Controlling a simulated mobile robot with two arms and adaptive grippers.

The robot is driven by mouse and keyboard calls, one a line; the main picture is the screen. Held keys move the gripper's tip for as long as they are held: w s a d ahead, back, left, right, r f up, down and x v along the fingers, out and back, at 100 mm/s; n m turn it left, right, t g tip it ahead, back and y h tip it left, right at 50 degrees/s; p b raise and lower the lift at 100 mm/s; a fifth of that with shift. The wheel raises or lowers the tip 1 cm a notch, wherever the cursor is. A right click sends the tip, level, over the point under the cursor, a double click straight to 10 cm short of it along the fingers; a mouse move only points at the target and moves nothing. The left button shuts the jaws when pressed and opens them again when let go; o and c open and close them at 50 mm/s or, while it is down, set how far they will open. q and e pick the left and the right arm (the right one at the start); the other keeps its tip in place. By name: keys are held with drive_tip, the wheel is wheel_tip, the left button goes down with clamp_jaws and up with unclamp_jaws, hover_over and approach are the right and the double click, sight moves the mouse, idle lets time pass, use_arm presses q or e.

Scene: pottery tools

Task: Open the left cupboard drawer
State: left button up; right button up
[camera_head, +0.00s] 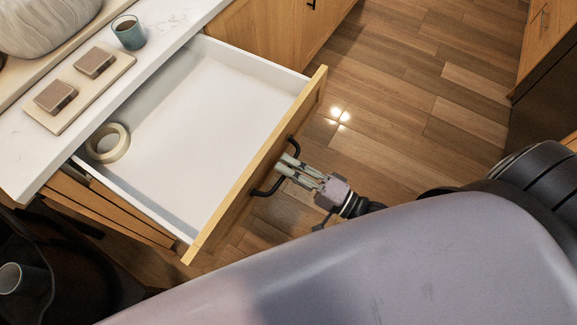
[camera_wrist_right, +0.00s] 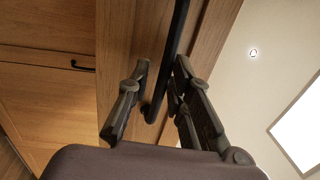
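The wooden-fronted drawer (camera_head: 225,204) is pulled far out of the cupboard in the head view, its white inside showing. Its black bar handle (camera_head: 264,193) is on the front face and also crosses the right wrist view (camera_wrist_right: 175,45). My right gripper (camera_head: 286,165) is at the handle. In the right wrist view its two fingers (camera_wrist_right: 161,68) stand apart on either side of the bar. The bar lies close to the right finger, with a gap to the left finger. Contact is unclear. My left gripper is not in view.
A tape-like ring (camera_head: 108,143) lies in the drawer. A white counter (camera_head: 165,45) above holds a teal cup (camera_head: 128,32) and a board (camera_head: 78,100) with two brown blocks. Wooden floor (camera_head: 400,95) is clear beyond the drawer. A grey cup (camera_head: 22,279) is at lower left.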

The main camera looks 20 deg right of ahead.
drive_tip(key=shift+o, duration=0.7)
drive_tip(key=v, duration=1.2)
drive_tip(key=d+f+n+g+h, duration=0.3)
drive_tip(key=d+f+n+h, duration=0.1)
drive_tip(key=f, duration=1.1)
drive_tip(key=d+f+n+g+h, duration=0.3)
drive_tip(key=f+n+h, duration=0.1)
drive_tip(key=f, duration=1.1)
drive_tip(key=s+a+f+n+g+h, duration=0.1)
drive_tip(key=s+f+g, duration=0.3)
drive_tip(key=s, duration=0.5)
drive_tip(key=s+a+f+n+g+h, duration=0.2)
drive_tip(key=s+a+f+n+g, duration=0.1)
drive_tip(key=s+f, duration=0.6)
drive_tip(key=shift+f+n+g, duration=0.25)
drive_tip(key=shift+n+g, duration=0.45)
drive_tip(key=shift+g, duration=0.1)
